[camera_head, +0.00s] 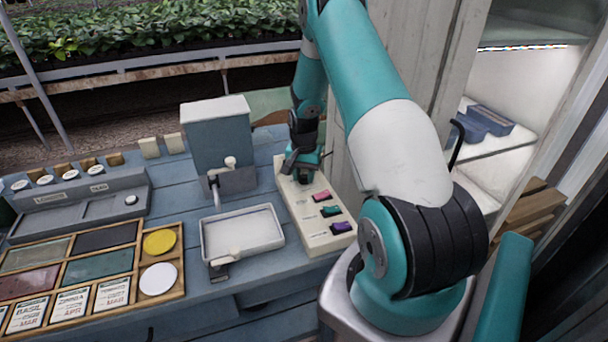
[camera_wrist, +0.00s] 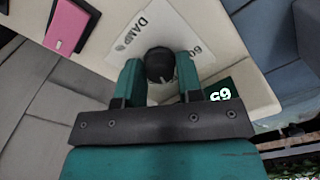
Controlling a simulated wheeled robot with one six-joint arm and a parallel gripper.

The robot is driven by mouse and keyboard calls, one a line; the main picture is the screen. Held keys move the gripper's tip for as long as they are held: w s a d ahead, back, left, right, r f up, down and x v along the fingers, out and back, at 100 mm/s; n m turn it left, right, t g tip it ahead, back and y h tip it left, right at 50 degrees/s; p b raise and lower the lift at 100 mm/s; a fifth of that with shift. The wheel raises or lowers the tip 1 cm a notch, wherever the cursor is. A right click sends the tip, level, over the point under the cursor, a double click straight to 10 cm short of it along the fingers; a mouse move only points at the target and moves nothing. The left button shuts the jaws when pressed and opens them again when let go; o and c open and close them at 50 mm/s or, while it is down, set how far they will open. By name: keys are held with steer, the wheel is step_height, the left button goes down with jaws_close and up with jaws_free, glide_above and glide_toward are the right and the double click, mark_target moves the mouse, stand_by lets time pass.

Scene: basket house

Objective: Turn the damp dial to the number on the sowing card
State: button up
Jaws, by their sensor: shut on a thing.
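My gripper (camera_head: 303,168) is at the far end of a cream control panel (camera_head: 305,219). In the wrist view its two teal fingers (camera_wrist: 160,80) are closed around a round black dial (camera_wrist: 159,62). A label (camera_wrist: 132,33) beside the dial reads DAMP. A small dark display (camera_wrist: 222,94) next to the right finger shows green digits, upside down in this view, that look like 65. The dial is hidden behind my gripper in the head view. Several cards (camera_head: 70,305) with BASIL, ZINNIA and month names lie at the lower left; I cannot tell a number on them.
Pink, green and purple switches (camera_head: 331,211) sit along the panel. A white tray (camera_head: 243,233) and a blue-grey box (camera_head: 216,136) stand to its left. A wooden sorting tray (camera_head: 132,225) lies further left. A pale post (camera_head: 400,60) rises beside my arm.

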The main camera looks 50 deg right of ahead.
mark_target(304, 176)
steer(key=shift+r, duration=0.1)
steer(key=o, duration=0.9)
step_height(304, 176, up, 17)
steer(key=shift+r+b, duration=0.15)
steer(key=shift+b, duration=0.9)
